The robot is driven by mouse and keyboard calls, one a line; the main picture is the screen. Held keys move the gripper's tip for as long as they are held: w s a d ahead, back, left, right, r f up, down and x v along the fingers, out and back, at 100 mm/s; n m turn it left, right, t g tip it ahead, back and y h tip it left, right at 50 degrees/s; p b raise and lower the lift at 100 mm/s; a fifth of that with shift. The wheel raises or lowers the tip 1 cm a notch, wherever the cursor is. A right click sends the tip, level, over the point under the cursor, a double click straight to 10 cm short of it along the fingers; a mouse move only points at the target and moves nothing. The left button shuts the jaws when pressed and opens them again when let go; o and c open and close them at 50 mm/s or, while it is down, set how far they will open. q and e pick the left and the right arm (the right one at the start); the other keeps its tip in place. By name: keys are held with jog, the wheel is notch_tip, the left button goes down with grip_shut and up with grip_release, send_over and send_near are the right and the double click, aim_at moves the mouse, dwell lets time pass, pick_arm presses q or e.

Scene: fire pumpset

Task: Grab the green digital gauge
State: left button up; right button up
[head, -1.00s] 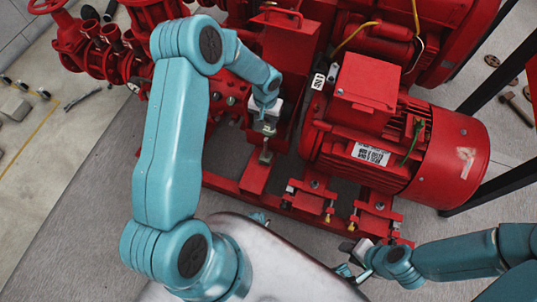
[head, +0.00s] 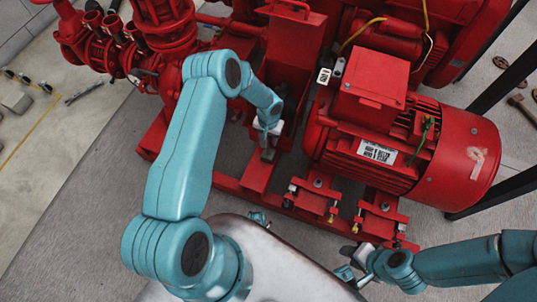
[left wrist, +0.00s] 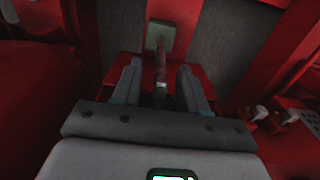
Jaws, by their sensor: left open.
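I cannot make out a green digital gauge for certain in either view. A small green-lit display (left wrist: 172,178) with a dark rim is cut off at the bottom edge of the left wrist view, against my pale gripper housing. I cannot tell whether it is the gauge. My left gripper (head: 268,145) points down beside the red pump frame. In the left wrist view its two fingers (left wrist: 160,88) are apart, with a thin rod (left wrist: 160,70) showing between them. My right gripper (head: 349,263) is low in the head view, near the frame's front edge; its jaws are too small to judge.
A large red motor (head: 465,165) with a terminal box (head: 372,88) stands right of my left gripper. Red pipework with valves (head: 75,35) is at upper left. A red base frame (head: 225,186) runs across the front. Grey floor (head: 70,215) is clear at left.

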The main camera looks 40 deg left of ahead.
pick_arm(q)
grip_shut()
jog(key=shift+w+r, duration=0.1)
jog(key=shift+r, duration=0.05)
dwell(1.2)
